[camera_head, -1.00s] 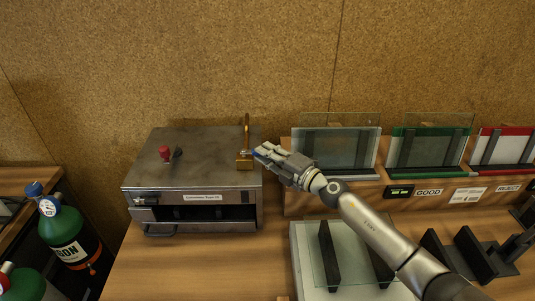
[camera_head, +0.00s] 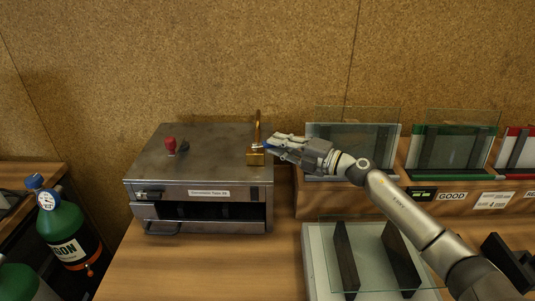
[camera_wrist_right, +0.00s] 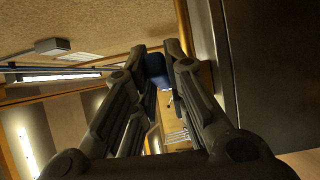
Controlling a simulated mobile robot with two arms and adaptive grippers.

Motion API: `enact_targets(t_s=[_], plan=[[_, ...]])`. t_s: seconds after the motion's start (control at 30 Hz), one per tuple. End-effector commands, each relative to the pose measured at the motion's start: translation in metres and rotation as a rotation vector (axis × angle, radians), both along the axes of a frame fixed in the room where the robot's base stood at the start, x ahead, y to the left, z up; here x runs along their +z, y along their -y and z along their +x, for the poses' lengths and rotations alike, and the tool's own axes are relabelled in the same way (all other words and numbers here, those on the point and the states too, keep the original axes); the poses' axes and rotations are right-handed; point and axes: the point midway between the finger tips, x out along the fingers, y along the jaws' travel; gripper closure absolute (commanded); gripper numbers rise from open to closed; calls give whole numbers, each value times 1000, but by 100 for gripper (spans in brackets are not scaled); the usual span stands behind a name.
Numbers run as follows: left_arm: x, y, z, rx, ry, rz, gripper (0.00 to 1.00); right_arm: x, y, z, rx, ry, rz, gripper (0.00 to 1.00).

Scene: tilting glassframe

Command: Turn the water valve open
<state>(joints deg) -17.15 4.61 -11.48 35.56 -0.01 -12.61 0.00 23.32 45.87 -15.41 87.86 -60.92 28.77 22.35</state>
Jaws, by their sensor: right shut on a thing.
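The water valve (camera_head: 256,156) is a brass fitting with a vertical pipe, at the right edge of the grey metal machine's top. Its small blue handle (camera_head: 272,146) shows at my right gripper's fingertips. My right gripper (camera_head: 275,143) reaches in from the right and is shut on the blue handle. In the right wrist view the handle (camera_wrist_right: 156,68) sits between the two dark fingers, near their tips. The fingers hide part of the handle, so I cannot tell its exact angle. My left gripper is in neither view.
The grey machine (camera_head: 150,165) carries a red knob (camera_head: 170,144) on top. Racks with glass panes (camera_head: 352,150) stand right of it, behind my right arm. A white tray with black supports (camera_head: 317,265) is in front. A green gas bottle (camera_head: 64,225) stands left.

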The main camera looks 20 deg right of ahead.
Motion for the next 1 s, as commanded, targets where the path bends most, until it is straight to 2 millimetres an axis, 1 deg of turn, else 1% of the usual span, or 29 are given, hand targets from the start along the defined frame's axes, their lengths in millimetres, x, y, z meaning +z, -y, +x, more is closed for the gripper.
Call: enact_targets(t_s=[0.03,0.37,0.4,0.5,0.57,0.87,1.0], plan=[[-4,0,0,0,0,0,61,-3,3,-1,1,-1,-2,100],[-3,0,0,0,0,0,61,0,4,-1,5,0,-1,100],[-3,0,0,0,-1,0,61,0,4,-1,5,0,-1,84],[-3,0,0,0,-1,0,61,0,4,-1,5,0,-1,71],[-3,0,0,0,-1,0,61,0,4,-1,5,0,-1,64],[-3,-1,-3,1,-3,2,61,0,4,-2,6,1,-1,64],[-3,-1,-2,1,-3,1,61,-1,8,-7,4,-2,-3,64]])
